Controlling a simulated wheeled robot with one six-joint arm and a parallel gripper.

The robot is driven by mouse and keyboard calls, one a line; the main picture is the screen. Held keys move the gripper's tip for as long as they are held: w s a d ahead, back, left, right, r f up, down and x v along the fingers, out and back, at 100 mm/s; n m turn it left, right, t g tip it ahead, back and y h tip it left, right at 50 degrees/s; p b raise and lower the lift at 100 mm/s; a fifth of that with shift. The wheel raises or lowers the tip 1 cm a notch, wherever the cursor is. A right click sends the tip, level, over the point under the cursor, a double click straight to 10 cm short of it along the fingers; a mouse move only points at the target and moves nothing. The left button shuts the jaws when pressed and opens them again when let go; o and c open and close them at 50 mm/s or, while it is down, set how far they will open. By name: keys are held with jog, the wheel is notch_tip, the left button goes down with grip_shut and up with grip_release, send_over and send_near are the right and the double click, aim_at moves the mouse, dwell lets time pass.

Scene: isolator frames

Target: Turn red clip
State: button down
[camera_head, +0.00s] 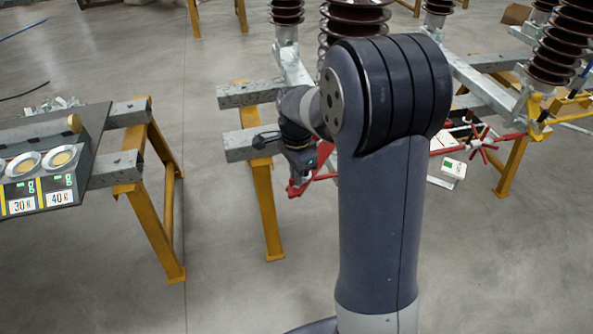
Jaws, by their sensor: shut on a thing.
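A red clip (297,189) shows as a short red piece just below and in front of my gripper (301,167), left of my arm's big dark joint. My gripper points down and is shut on the red clip. The fingertips are small and dark here, and the exact grip on the clip is hard to make out. More red shows just right of the gripper, and my arm hides what lies behind it.
Yellow-legged steel frames (264,210) with grey beams stand close around the gripper. Brown ribbed insulators (352,20) rise behind. A red spoked handle (481,146) and a white box (453,169) are at right. A panel (45,175) with round dials is at left. Floor is clear in front.

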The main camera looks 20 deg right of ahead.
jog(key=n, duration=0.6)
jog(key=shift+p, duration=0.4)
dwell(0.3)
jog(key=c, duration=1.6)
grip_release()
jog(key=shift+o, duration=0.2)
notch_tip(320, 180, up, 11)
jog(key=shift+f, duration=0.15)
